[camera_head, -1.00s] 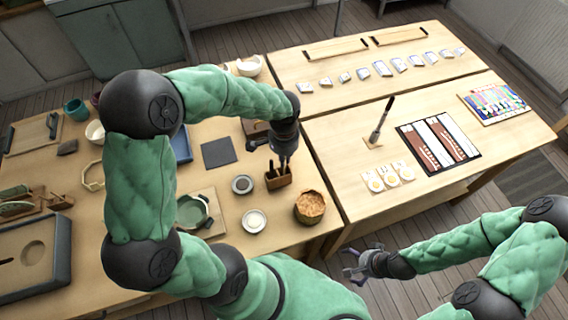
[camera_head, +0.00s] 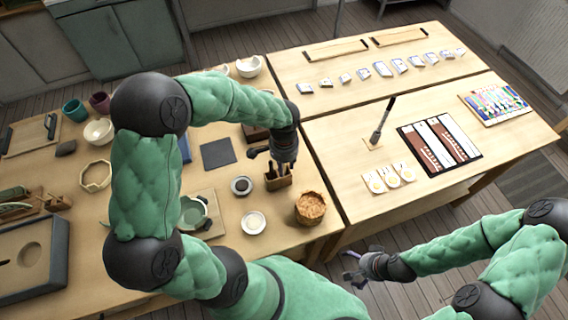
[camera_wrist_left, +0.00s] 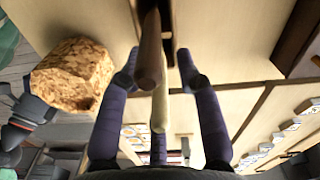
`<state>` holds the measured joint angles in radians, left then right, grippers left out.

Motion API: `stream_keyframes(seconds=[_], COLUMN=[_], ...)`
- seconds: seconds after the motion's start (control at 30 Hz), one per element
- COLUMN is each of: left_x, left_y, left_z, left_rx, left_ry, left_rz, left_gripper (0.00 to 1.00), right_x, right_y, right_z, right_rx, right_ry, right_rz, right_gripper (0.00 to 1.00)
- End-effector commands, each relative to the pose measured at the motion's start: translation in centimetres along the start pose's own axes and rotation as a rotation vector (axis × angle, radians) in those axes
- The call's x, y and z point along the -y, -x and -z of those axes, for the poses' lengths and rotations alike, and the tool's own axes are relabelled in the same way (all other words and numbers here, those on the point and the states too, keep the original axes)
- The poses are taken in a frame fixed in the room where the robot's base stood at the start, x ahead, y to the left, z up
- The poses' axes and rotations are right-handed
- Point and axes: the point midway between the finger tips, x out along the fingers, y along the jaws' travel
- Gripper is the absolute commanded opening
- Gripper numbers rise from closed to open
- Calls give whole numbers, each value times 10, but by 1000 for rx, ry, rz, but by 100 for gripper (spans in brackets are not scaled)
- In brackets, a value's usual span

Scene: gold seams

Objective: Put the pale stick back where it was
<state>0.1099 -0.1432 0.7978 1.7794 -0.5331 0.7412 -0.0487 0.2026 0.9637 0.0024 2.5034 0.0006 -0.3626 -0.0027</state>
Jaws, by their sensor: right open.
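The small brown wooden holder (camera_head: 278,183) stands near the right edge of the left table, with dark sticks upright in it. My left gripper (camera_head: 275,160) is just above it with its fingers spread. In the left wrist view, the pale stick (camera_wrist_left: 160,106) lies between the spread fingers, with a gap on both sides. A darker brown stick (camera_wrist_left: 150,62) partly overlaps it. How deep the pale stick sits in the holder is hidden. My right gripper (camera_head: 352,268) is open and empty, low in front of the tables.
A cork-like round block (camera_head: 310,207) stands right of the holder. A small white dish (camera_head: 253,222), a dark-filled dish (camera_head: 241,186) and a green bowl (camera_head: 193,212) are to its left. An upright brush (camera_head: 382,120) stands on the right table.

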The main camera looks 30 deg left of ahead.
Motion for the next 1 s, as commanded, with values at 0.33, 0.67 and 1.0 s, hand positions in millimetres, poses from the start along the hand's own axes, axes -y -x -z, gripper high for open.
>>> stream_keyframes(seconds=[0.33, 0.67, 1.0], left_x=[0, 0, 0], left_y=[37, 100, 124], left_z=[1, 1, 0], left_rx=[-5, -3, 0], left_ry=[0, 0, -1], left_rz=[2, 1, 0], left_gripper=[34, 34, 34], right_x=[5, 10, 12], right_y=[13, 28, 33], right_z=[0, -1, -1], right_rx=[0, 0, 0], right_ry=[0, 0, 0], right_rz=[0, 0, 0], right_gripper=[100, 100, 100])
